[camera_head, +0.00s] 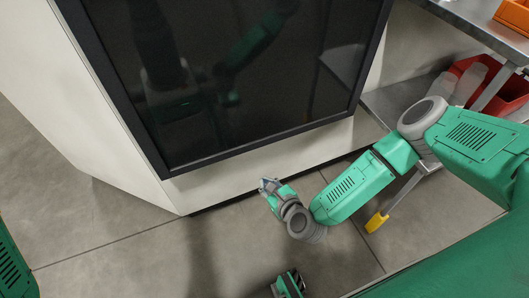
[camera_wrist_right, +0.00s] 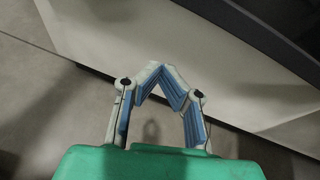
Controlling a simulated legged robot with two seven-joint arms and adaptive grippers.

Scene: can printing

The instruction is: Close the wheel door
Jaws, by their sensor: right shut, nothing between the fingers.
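A large dark glass door (camera_head: 225,80) in a black frame is on the front of a white machine (camera_head: 85,120). It looks flat against the machine in the head view. I cannot tell if it is the wheel door, and I see no separate wheel or handle. My right gripper (camera_head: 268,186) is below the door's lower edge, in front of the white lower panel. In the right wrist view, the fingertips of my right gripper (camera_wrist_right: 162,78) meet, with nothing between them. The white panel and a dark edge lie beyond them. My left gripper is not identifiable.
A metal table (camera_head: 455,25) with an orange bin (camera_head: 515,14) stands at the upper right. A red bin (camera_head: 480,78) is on its lower shelf. A yellow-ended piece (camera_head: 376,221) is near the floor under my right arm. Open grey floor (camera_head: 120,225) lies at left.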

